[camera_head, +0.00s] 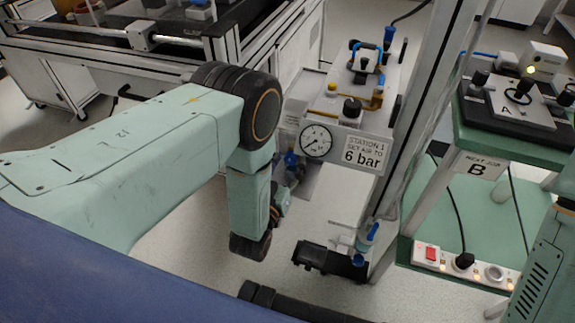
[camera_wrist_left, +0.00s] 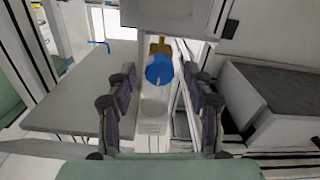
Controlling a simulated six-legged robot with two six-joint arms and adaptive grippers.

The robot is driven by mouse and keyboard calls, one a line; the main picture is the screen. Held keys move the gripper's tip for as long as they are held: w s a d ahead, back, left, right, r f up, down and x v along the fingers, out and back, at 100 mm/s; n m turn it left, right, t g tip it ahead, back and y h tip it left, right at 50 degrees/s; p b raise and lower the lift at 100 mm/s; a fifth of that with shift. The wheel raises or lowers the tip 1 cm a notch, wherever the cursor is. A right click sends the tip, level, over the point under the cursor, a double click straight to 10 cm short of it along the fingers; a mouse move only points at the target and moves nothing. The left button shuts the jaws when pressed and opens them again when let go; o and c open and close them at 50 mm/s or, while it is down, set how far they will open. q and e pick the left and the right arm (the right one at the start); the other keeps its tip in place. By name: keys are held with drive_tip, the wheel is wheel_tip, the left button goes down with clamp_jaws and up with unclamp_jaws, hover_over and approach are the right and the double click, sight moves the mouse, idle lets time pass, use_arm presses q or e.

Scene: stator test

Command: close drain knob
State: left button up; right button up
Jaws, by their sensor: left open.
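A blue knob (camera_wrist_left: 159,70) with a brass fitting behind it shows in the left wrist view, in the gap between the fingers of my left gripper (camera_wrist_left: 160,88). The fingers are open, with visible space on both sides of the knob; I see no contact. In the head view my left gripper (camera_head: 292,176) is small and partly hidden by my forearm, below and left of the round gauge (camera_head: 316,141). A blue part (camera_head: 290,159), seemingly the same knob, shows beside it. My right gripper is not in view.
The station panel (camera_head: 366,152) reads "6 bar" and carries valves and tubing above. A metal post (camera_head: 420,110) stands to its right. Farther right are a green bench (camera_head: 510,148) marked B and a power strip (camera_head: 465,262). Open floor (camera_head: 190,220) lies left of my forearm.

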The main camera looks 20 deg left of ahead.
use_arm(q)
drive_tip(key=shift+r, duration=0.1)
drive_tip(key=shift+c, duration=0.3)
clamp_jaws()
drive_tip(key=shift+m, duration=0.3)
drive_tip(key=m, duration=0.3)
drive_tip(key=shift+m+p, duration=0.3)
drive_tip(key=m, duration=0.4)
drive_tip(key=shift+m, duration=0.3)
drive_tip(key=m, duration=0.4)
drive_tip(key=shift+d, duration=0.1)
drive_tip(key=shift+m, duration=2.4)
